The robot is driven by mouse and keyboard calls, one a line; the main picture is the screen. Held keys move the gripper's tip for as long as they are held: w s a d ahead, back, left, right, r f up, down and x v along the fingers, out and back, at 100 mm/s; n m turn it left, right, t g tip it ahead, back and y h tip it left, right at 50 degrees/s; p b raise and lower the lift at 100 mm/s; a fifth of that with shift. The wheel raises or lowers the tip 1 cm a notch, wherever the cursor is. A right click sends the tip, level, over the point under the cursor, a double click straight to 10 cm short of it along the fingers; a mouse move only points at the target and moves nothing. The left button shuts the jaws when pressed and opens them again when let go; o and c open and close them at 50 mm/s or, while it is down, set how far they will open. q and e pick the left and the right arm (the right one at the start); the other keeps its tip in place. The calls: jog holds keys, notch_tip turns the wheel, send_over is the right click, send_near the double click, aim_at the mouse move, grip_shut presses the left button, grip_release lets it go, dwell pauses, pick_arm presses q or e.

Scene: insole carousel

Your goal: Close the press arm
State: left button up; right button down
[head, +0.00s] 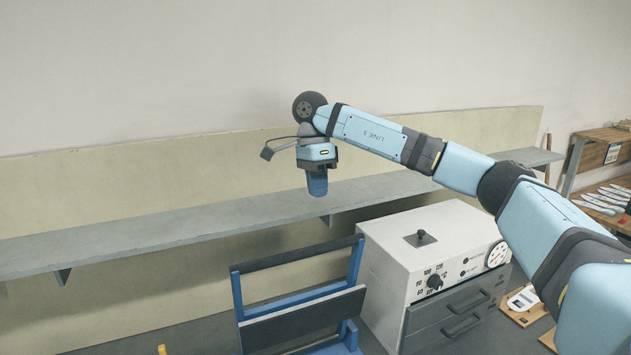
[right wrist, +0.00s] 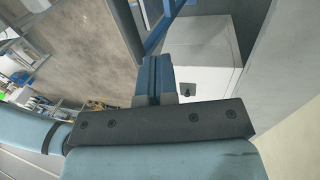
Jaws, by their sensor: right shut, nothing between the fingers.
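The press has a blue frame (head: 239,297) with dark grey cross panels (head: 305,317) and stands at the bottom centre of the head view. Its upper dark bar (head: 297,254) spans the two blue uprights; I take this raised part to be the press arm, standing open. In the right wrist view a blue frame bar (right wrist: 158,36) shows beyond the fingers. My right gripper (head: 318,188) points down above and behind the press, apart from it, shut and empty. Its blue fingers (right wrist: 154,72) are together in the right wrist view. My left gripper is not in view.
A white oven-like box (head: 400,262) with a dial, gauge and grey drawers stands right of the press. A long grey shelf (head: 200,222) runs along the back wall near my right gripper. A wooden rack with insoles (head: 605,200) is at the far right.

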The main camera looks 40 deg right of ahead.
pick_arm(q)
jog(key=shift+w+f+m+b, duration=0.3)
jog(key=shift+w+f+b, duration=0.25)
jog(key=shift+b, duration=0.65)
pick_arm(e)
jog(key=s+a+f, duration=0.1)
jog(key=s+f, duration=0.3)
jog(key=f, duration=0.4)
jog(key=shift+s, duration=0.3)
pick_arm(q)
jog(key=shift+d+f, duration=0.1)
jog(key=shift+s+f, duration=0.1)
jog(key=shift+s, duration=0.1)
